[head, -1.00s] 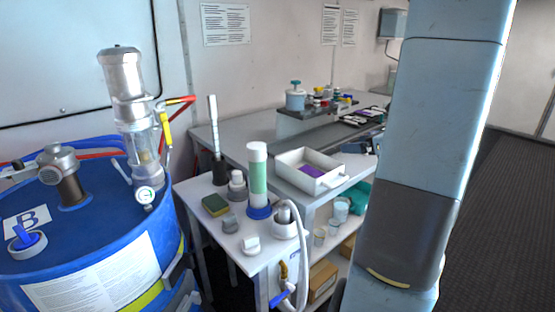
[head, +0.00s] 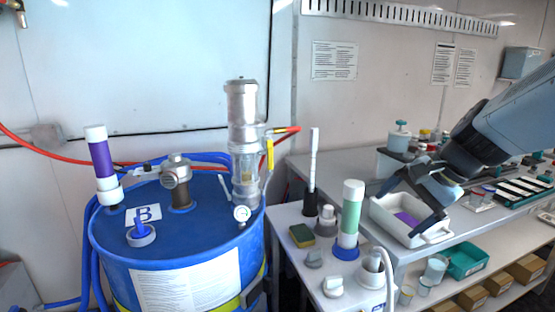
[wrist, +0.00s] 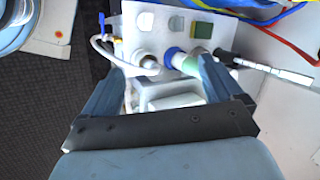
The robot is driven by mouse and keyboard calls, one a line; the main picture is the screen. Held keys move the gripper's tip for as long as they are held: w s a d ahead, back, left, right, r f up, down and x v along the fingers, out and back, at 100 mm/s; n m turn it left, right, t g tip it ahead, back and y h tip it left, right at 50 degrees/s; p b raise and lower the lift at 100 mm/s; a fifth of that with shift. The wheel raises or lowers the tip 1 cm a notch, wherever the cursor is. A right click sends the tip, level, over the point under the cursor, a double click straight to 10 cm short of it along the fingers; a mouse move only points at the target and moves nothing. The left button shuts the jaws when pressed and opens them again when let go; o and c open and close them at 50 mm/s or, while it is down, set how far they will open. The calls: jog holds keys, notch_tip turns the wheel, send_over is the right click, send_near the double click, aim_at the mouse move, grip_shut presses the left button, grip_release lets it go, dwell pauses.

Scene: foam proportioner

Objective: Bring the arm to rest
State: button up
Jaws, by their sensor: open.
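My gripper (head: 424,207) is at the right in the head view, on the end of my arm, which reaches in from the right edge. Its fingers are spread apart and nothing is between them. It hangs in front of or over the white tray (head: 438,237), which holds something purple; the exact height is hard to tell. In the wrist view my gripper (wrist: 166,82) shows two blue-grey fingers, wide apart, above the small white table with the green tube.
A blue drum (head: 190,250) marked B stands at the left with a metal pump (head: 243,140) on it. A green-and-white tube (head: 350,215) stands upright on the small table near my gripper. Several bottles and black racks line the bench (head: 345,178).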

jog(key=s+a+r+n+t+h, duration=0.1)
jog(key=s+r+n+h, duration=0.2)
jog(key=s+n, duration=0.4)
jog(key=n+h, duration=0.1)
jog(key=n, duration=0.2)
jog(key=shift+s+a+r+n+h, duration=0.15)
jog(key=shift+a+n+h, duration=0.15)
jog(key=shift+a, duration=0.1)
